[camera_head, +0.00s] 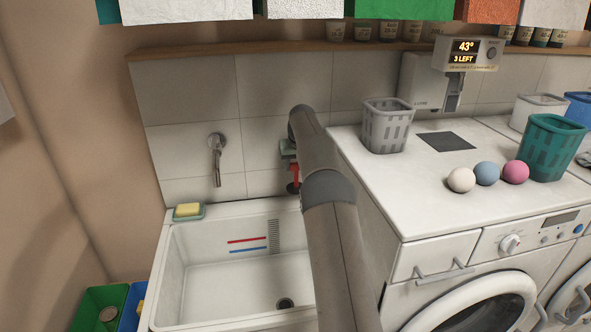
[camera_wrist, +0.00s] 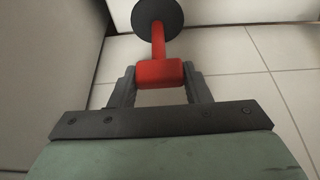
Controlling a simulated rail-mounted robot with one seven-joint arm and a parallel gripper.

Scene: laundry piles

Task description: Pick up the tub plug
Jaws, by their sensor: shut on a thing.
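The tub plug has a red handle (camera_wrist: 159,73) and a round black disc (camera_wrist: 150,18), both in the wrist view. My gripper (camera_wrist: 160,82) is shut on the red handle, one grey finger on each side, with the disc pointing away from it. In the head view the tub plug (camera_head: 294,173) hangs with its dark disc downward, above the back right rim of the white tub, near the tiled wall. My gripper (camera_head: 289,151) is partly hidden there behind my arm.
The white tub (camera_head: 184,235) has a drain (camera_head: 285,303) and a soap dish (camera_head: 188,212) at its back left corner. A tap (camera_head: 216,155) is on the wall. A washing machine (camera_head: 440,190) with a grey basket (camera_head: 387,126) and three balls stands to the right.

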